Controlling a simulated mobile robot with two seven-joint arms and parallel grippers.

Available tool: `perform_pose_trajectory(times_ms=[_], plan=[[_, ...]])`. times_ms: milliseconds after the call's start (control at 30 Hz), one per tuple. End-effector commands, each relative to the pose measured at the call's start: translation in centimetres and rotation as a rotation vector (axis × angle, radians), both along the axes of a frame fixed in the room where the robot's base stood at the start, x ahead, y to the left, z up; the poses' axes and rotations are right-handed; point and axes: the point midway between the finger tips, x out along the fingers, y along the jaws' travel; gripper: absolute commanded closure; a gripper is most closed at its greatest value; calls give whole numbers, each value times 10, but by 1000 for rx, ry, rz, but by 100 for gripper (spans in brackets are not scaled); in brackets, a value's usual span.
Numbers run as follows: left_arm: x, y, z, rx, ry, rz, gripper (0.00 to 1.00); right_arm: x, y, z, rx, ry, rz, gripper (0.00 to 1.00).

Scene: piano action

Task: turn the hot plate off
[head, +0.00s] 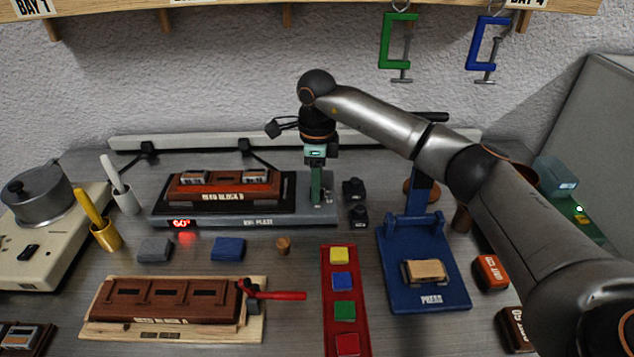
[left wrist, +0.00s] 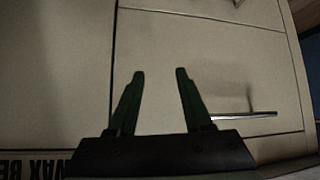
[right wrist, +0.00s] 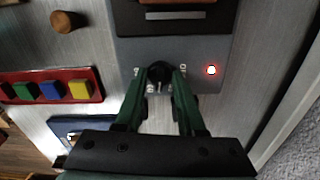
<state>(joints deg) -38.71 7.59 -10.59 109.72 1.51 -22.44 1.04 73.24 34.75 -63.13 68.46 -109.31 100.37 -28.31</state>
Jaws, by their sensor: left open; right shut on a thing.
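The grey hot plate (head: 275,217) lies at the back of the bench, with a dark top bearing a reddish-brown block (head: 222,186). Its red display (head: 181,223) is lit and seems to read 60. My right gripper (head: 317,198) points down at the plate's right end. In the right wrist view its fingers (right wrist: 160,80) are shut on the dark round knob (right wrist: 160,71) on the plate's control panel (right wrist: 190,50). A red light (right wrist: 211,70) glows beside the knob. My left gripper (left wrist: 160,75) is open and empty before a pale panelled surface; it is out of the head view.
A blue press (head: 408,240) and small black objects (head: 355,190) stand right of the hot plate. A red tray (head: 333,300) with coloured blocks lies in front. A pot (head: 38,200), cups and a wooden fixture (head: 255,325) occupy the left and front.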

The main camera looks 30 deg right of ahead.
Motion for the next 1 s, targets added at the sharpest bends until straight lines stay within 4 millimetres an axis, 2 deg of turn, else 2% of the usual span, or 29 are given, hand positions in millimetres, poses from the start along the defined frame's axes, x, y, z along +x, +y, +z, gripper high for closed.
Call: perform_pose_trajectory(times_ms=[1000], plan=[[-2,1,0,2,8,1,50,1,1,1,1,-4,966,100]])
